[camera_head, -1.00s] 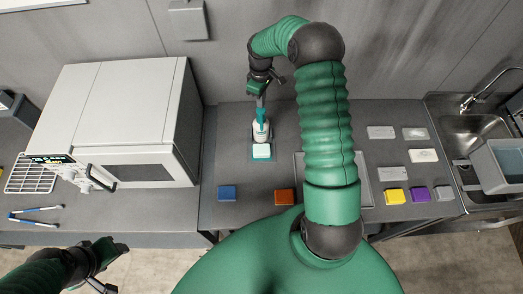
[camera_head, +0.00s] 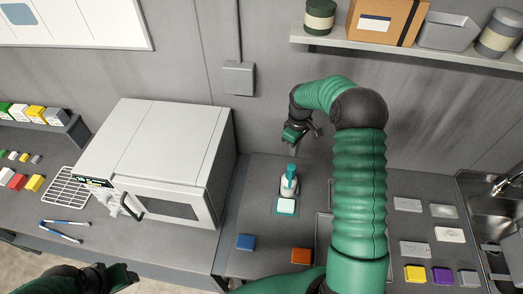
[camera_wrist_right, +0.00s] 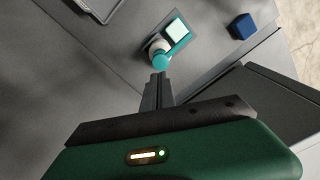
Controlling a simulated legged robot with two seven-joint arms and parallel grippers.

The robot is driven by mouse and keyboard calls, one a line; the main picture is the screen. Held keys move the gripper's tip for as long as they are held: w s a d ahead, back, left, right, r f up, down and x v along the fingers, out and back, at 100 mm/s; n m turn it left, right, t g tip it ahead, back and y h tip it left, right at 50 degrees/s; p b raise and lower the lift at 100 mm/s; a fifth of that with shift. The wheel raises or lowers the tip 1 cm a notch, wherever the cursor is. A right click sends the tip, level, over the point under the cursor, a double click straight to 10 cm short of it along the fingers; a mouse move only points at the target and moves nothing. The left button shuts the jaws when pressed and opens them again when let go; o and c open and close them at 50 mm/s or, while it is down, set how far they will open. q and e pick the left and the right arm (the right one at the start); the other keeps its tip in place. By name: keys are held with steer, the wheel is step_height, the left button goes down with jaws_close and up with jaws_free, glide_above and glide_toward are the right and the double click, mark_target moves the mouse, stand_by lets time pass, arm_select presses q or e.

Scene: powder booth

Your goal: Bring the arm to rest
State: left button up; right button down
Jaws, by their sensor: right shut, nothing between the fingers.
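My right gripper (camera_head: 294,138) is raised near the back wall, above and behind a white bottle (camera_head: 289,187) with a teal top. The bottle stands upright on a small teal-edged pad with a pale square (camera_head: 286,206). In the right wrist view my gripper's fingers (camera_wrist_right: 159,88) are together and empty. The bottle's teal top (camera_wrist_right: 162,61) shows just beyond them, with no grip on it. My left gripper (camera_head: 124,276) is at the lower left, in front of the counter, and its fingers are not clear.
A white oven-like box (camera_head: 165,160) stands left of the bottle. A blue block (camera_head: 245,242) and an orange block (camera_head: 301,256) lie near the front edge. White cards, coloured blocks and a sink (camera_head: 487,205) are at right. A loaded shelf (camera_head: 400,50) hangs above.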

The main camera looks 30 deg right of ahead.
steer(key=s+a+f+m+t+b, duration=0.1)
steer(key=s+a+f+b, duration=0.1)
steer(key=a+f+b, duration=0.35)
steer(key=s+a+f+b, duration=0.2)
steer(key=a+f+b, duration=0.1)
steer(key=a+b, duration=0.55)
steer(key=s+a+f+m+b, duration=0.1)
steer(key=s+a+f+b, duration=0.2)
steer(key=s+a+b, duration=0.2)
steer(key=s+a+f+m+t+b, duration=0.1)
steer(key=s+a+f+m+b, duration=0.1)
steer(key=s+a+f+b, duration=0.2)
steer(key=s+a, duration=0.1)
steer(key=s, duration=0.2)
steer(key=shift+f+t+b, duration=0.3)
steer(key=shift+b, duration=0.05)
steer(key=shift+s+d+f, duration=0.1)
steer(key=shift+d, duration=0.25)
steer(key=shift+a, duration=0.2)
